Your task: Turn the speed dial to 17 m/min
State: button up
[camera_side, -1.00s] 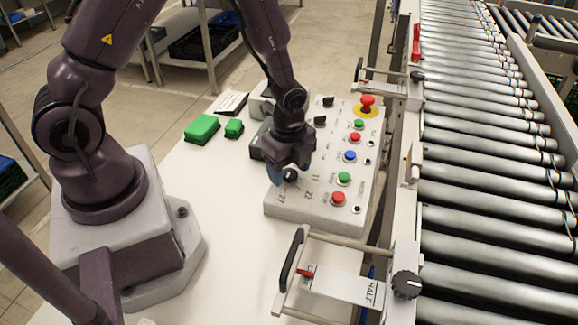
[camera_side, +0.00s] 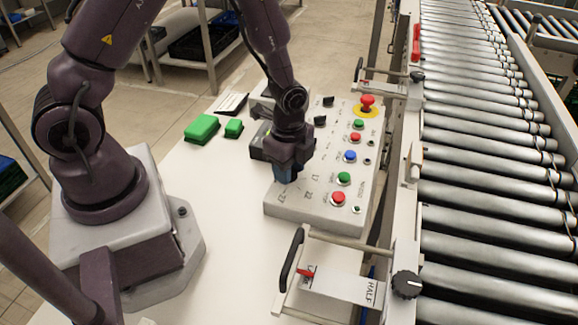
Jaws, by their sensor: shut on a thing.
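My gripper (camera_side: 287,174) points down over the lower left part of the grey control panel (camera_side: 300,211). It is shut on the speed dial, which the blue fingers and the gripper body hide. Printed numbers, among them 17 and 22, show on the panel beside the fingers. The dial's pointer is hidden, so its setting cannot be read.
Green, red and blue push buttons (camera_side: 350,156) and a red emergency stop (camera_side: 367,102) stand right of my gripper. Black knobs (camera_side: 320,120) sit behind it. Green blocks (camera_side: 202,128) lie on the white table. A latch handle (camera_side: 292,258) stands in front, and the roller conveyor (camera_side: 480,200) runs along the right.

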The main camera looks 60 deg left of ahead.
jog(key=n, duration=0.5)
jog(key=shift+n, duration=0.3)
jog(key=n, duration=1)
jog(key=shift+n, duration=0.4)
jog(key=n, duration=0.4)
jog(key=shift+d+n, duration=0.1)
jog(key=shift+n, duration=0.2)
jog(key=o, duration=0.9)
notch_tip(320, 180, up, 13)
